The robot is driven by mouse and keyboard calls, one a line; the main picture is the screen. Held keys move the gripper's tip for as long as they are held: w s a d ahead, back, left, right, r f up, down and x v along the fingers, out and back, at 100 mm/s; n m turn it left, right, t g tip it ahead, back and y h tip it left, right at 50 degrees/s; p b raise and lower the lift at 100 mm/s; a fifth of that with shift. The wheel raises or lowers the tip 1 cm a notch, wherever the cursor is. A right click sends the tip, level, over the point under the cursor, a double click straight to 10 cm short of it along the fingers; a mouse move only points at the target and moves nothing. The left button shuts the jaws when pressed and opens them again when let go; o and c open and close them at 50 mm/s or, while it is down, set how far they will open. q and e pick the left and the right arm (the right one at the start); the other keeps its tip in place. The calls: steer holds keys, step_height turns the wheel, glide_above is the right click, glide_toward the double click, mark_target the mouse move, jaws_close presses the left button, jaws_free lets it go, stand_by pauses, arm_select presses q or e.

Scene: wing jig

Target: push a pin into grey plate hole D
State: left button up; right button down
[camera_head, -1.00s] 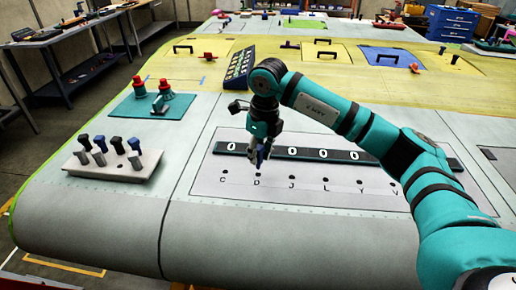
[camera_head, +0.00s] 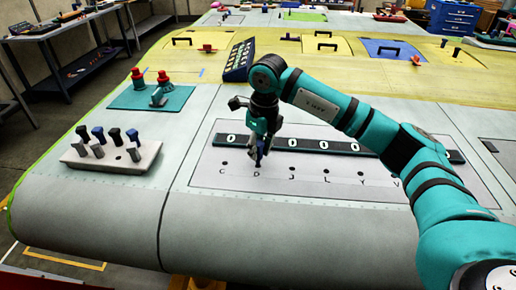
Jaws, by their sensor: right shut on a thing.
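The grey plate (camera_head: 215,181) lies on the wing surface, with a row of holes above the letters C, D, J, L, Y and V. My right gripper (camera_head: 262,141) points down over the plate and is shut on a dark blue pin (camera_head: 260,151). The pin's lower end is at hole D (camera_head: 257,166), just above the letter D. I cannot tell whether its tip is inside the hole or only over it. The gripper fingers hide much of the pin. My left gripper is not in view.
A white block (camera_head: 72,158) with several dark-headed pins stands at the left. A teal mat (camera_head: 125,99) with red-topped tools (camera_head: 160,95) lies behind it. A dark strip with white-ringed marks (camera_head: 355,149) runs along the plate behind the holes. The wing front is clear.

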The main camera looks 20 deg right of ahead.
steer(key=shift+f, duration=0.15)
steer(key=shift+f+b, duration=1)
steer(key=shift+f, duration=0.25)
steer(key=c, duration=1.1)
jaws_free()
steer(key=shift+r, duration=0.1)
steer(key=r, duration=0.4)
steer(key=s+r, duration=0.1)
steer(key=r, duration=0.6)
steer(key=shift+s+d+r, duration=0.15)
steer(key=shift+d+r, duration=0.15)
steer(key=shift+r, duration=0.1)
